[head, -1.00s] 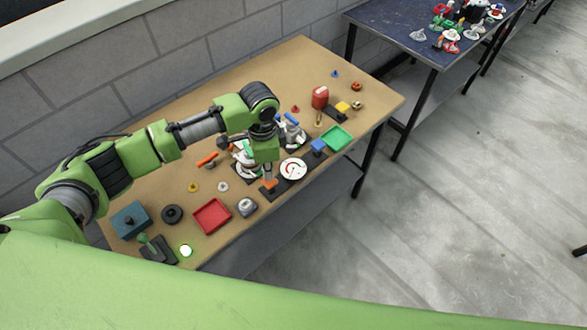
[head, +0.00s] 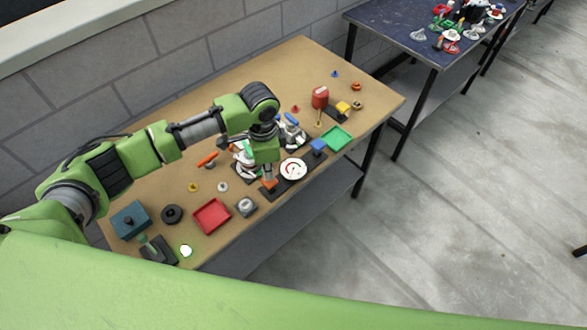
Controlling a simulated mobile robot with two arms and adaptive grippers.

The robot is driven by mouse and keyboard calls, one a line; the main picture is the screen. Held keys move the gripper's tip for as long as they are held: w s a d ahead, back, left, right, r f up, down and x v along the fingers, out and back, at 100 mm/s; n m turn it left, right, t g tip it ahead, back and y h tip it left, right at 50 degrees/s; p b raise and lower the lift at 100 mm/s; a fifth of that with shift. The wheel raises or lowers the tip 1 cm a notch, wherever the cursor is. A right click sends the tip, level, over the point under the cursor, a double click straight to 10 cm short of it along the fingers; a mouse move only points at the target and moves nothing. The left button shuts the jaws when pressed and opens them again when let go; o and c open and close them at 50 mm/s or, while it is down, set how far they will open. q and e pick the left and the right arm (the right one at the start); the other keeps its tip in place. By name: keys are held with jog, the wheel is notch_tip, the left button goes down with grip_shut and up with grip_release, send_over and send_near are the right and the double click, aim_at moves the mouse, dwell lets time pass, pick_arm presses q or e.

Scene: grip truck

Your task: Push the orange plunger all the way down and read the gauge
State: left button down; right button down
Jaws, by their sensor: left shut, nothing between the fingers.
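The orange plunger (head: 269,184) shows as a small orange top on a dark base near the front edge of the wooden table. My left gripper (head: 268,175) is shut and empty, pointing down right at the plunger's top. It seems to touch it, and the fingertips and arm hide part of it. The round white gauge (head: 293,169) with a red marking is just right of the plunger on the same dark base. Its reading is too small to make out. My right gripper is not in view.
A red tray (head: 212,216) and a grey knob block (head: 246,206) lie left of the plunger. A blue-topped device (head: 292,120) stands behind. The table's front edge is close.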

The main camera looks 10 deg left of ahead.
pick_arm(q)
jog(key=shift+f+b, duration=0.7)
jog(key=shift+f, duration=1.5)
jog(key=shift+s, duration=0.1)
jog(key=shift+r+p, duration=2.2)
jog(key=shift+p, duration=0.25)
notch_tip(320, 180, up, 3)
jog(key=p, duration=0.2)
jog(key=shift+f+p, duration=0.2)
jog(key=shift+p, duration=0.2)
notch_tip(320, 180, up, 3)
jog(key=shift+f+p, duration=0.2)
jog(key=shift+p, duration=0.9)
jog(key=shift+f, duration=0.1)
